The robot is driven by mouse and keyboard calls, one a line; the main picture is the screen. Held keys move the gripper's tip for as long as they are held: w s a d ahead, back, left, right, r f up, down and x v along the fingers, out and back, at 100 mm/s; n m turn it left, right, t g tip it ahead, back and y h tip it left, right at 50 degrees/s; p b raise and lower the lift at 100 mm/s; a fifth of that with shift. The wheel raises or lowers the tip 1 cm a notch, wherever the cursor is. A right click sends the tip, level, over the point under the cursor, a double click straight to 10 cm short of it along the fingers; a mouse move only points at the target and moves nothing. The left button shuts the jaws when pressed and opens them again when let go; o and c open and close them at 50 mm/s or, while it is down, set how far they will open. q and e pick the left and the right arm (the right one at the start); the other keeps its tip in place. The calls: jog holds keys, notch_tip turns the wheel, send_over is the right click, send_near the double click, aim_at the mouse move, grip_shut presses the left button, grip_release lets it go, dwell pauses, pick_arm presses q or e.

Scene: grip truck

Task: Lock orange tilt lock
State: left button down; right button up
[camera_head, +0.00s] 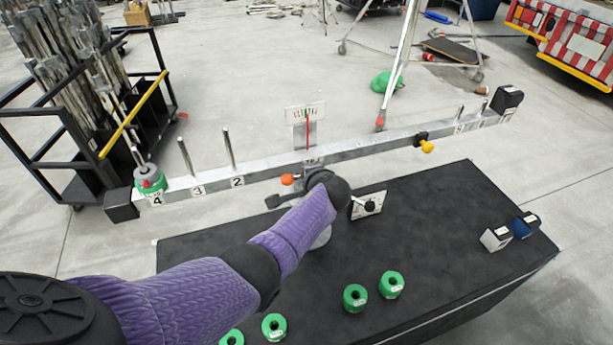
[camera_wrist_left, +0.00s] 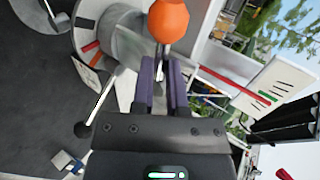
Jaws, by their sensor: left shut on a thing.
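The orange tilt lock (camera_head: 287,179) is a small round knob at the middle of the long balance beam (camera_head: 365,147), just below it. My left arm reaches up to it from the lower left, and its wrist hides the gripper in the head view. In the left wrist view the orange knob (camera_wrist_left: 168,20) sits at the top centre, just beyond my left gripper (camera_wrist_left: 163,68). The fingers are shut on the tilt lock, around its thin stem below the ball. My right gripper is in neither view.
The beam carries a green weight (camera_head: 150,181) at its left end and a black block (camera_head: 507,99) at its right. A yellow knob (camera_head: 427,146) is on the beam's right half. Green weights (camera_head: 391,284) lie on the black table (camera_head: 440,240). A black rod cart (camera_head: 110,130) stands left.

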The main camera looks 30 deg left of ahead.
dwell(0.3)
pick_arm(q)
jog(key=c, duration=0.9)
grip_release()
jog(key=p+v, duration=0.5)
jog(key=v, duration=0.5)
jog(key=shift+f, duration=0.1)
